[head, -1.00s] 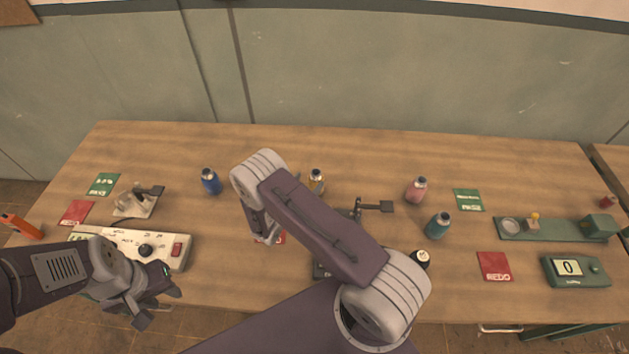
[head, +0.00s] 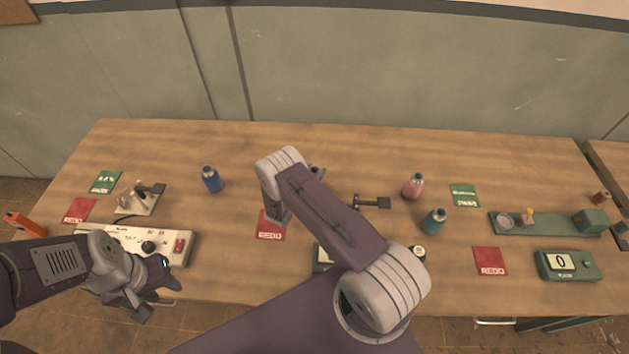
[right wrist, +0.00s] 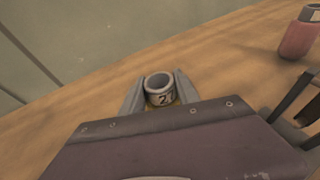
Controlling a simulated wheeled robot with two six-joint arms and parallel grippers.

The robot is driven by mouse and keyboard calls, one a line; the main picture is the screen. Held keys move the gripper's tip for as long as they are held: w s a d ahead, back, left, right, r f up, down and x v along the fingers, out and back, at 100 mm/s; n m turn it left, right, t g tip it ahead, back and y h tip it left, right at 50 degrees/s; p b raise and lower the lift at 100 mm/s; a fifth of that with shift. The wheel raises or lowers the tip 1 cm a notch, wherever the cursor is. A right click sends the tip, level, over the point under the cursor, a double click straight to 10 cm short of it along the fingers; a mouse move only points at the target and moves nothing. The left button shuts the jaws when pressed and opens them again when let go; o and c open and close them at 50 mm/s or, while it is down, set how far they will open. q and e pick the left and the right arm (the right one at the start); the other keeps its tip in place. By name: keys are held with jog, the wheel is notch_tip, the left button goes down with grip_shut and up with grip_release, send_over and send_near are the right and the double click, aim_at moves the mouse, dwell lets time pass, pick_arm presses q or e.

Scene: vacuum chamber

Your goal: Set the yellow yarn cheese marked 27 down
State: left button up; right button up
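The yellow yarn cheese marked 27 (right wrist: 161,98) is in the right wrist view, upright, with a pale hollow top, a dark number partly readable and a little yellow below. My right gripper (right wrist: 158,82) has one finger against each side of it. In the head view only the grey top of the yarn cheese (head: 317,169) shows past my right forearm, which hides the gripper. The lower end of the yarn cheese is hidden, so I cannot tell whether it touches the table. My left gripper (head: 157,292) is empty, fingers apart, by the table's front left edge.
On the wooden table (head: 330,140) stand a blue bottle-like item (head: 211,179), a pink one (head: 413,186) and a teal one (head: 433,221). A red REDO card (head: 271,225) lies left of my forearm. A dark-armed device (head: 371,202) stands right of it. The back strip is clear.

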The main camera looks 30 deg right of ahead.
jog(key=shift+s+f, duration=0.1)
jog(key=shift+f, duration=0.1)
grip_shut()
jog(key=shift+r, duration=0.1)
jog(key=s+d+r+b, duration=0.2)
jog(key=s+d+r, duration=0.1)
jog(key=s+r, duration=0.8)
